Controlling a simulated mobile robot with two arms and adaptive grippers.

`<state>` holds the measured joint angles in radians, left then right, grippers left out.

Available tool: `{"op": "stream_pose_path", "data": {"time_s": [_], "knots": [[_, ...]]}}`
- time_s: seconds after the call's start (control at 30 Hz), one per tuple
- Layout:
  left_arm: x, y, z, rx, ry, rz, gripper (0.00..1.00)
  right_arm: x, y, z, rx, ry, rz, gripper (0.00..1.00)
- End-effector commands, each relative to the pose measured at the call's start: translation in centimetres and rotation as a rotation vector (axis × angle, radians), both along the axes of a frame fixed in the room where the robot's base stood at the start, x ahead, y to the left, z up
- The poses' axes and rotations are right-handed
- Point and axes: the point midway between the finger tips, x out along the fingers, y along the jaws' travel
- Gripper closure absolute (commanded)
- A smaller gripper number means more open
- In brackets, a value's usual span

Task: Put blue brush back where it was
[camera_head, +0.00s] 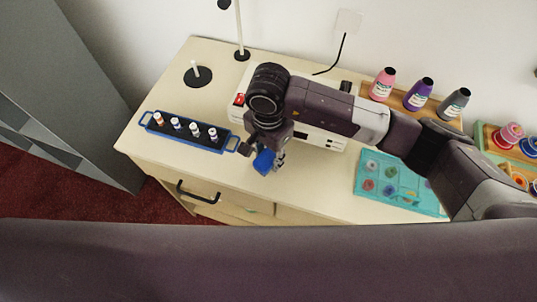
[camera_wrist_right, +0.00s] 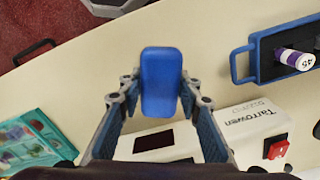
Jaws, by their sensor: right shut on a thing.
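My right gripper (camera_head: 264,157) reaches over the front part of the counter, in front of the white machine (camera_head: 318,135). It is shut on the blue brush (camera_head: 263,162). In the right wrist view the brush (camera_wrist_right: 161,80) shows as a smooth blue block with rounded corners between the two fingers of the gripper (camera_wrist_right: 158,95). Its lower part and any bristles are hidden or cannot be made out. The brush appears to be above the counter top, but its exact height is hard to tell. My left gripper is not in view.
A blue-rimmed tray (camera_head: 186,131) with several small bottles is left of the gripper. A teal tray (camera_head: 365,202) with round pots lies to the right. Coloured bottles (camera_head: 419,95) stand on a wooden rack behind. A drawer handle (camera_head: 198,193) is on the counter front.

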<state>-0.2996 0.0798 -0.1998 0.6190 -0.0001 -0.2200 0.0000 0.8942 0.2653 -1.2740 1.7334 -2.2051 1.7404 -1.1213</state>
Motion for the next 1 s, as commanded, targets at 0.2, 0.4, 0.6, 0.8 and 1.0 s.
{"op": "stream_pose_path", "data": {"time_s": [0.2, 0.4, 0.6, 0.8, 1.0], "knots": [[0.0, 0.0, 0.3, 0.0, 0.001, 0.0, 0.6, 0.0, 0.0, -1.1, 0.0, -0.001, 0.002, 0.94], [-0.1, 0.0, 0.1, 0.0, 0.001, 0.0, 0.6, 0.0, 0.0, -1.2, 0.0, -0.001, 0.002, 0.94], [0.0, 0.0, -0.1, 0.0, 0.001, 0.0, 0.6, 0.0, 0.0, -1.3, 0.0, -0.001, 0.001, 0.59], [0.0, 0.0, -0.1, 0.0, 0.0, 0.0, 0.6, 0.0, 0.0, -1.3, 0.001, -0.001, 0.001, 0.51], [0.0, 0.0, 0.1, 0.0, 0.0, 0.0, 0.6, 0.0, 0.0, -1.1, 0.001, -0.001, 0.001, 0.51]]}}
